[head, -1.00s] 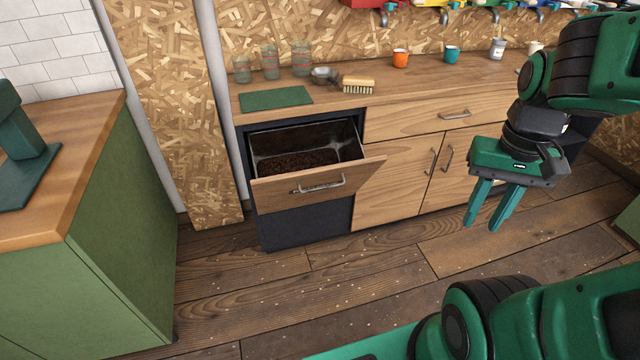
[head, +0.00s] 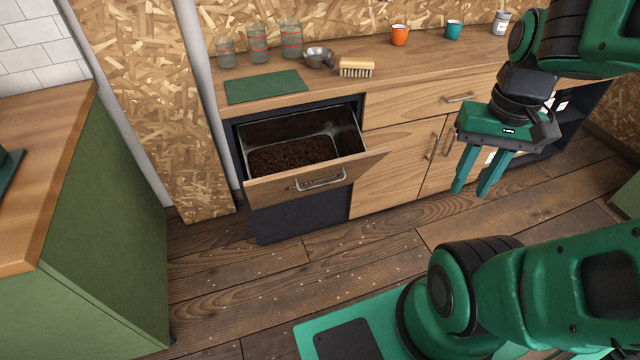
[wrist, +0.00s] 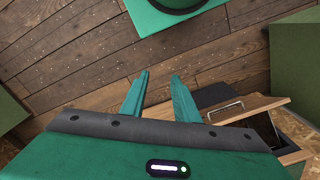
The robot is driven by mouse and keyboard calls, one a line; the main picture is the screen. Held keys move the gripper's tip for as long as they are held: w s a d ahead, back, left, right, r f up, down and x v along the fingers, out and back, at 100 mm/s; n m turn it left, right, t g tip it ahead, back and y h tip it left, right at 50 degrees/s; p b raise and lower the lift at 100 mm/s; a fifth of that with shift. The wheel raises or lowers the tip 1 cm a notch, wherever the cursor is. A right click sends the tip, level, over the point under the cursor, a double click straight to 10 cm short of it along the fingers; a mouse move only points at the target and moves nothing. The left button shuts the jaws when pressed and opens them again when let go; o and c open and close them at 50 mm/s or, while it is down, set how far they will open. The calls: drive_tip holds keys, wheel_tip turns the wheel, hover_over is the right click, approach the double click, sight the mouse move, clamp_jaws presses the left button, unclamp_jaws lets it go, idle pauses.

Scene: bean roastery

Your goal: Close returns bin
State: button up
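The returns bin (head: 318,179) is a tilt-out wooden front with a metal bar handle, at the left end of the wooden counter unit. It stands open, tipped outward at the top, and its metal inside holds dark brown grounds or beans. In the wrist view, the bin front (wrist: 248,109) and its handle show at the right. My gripper (head: 468,193) hangs in the air to the right of the bin, fingers down and apart. It is open and empty, and touches nothing. Its two fingers (wrist: 158,84) also show apart in the wrist view.
The counter (head: 430,62) carries glass jars (head: 257,43), a metal scoop (head: 318,58), a brush (head: 356,67), a green mat (head: 265,86) and cups. A green cabinet (head: 105,220) stands at the left. The wooden floor (head: 250,290) before the bin is clear.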

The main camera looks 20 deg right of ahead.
drive_tip(key=n+t+y, duration=0.6)
drive_tip(key=n+y, duration=0.5)
drive_tip(key=y, duration=0.9)
approach(322, 184)
drive_tip(key=x, duration=1)
drive_tip(key=shift+w+f, duration=0.2)
drive_tip(key=shift+f, duration=0.1)
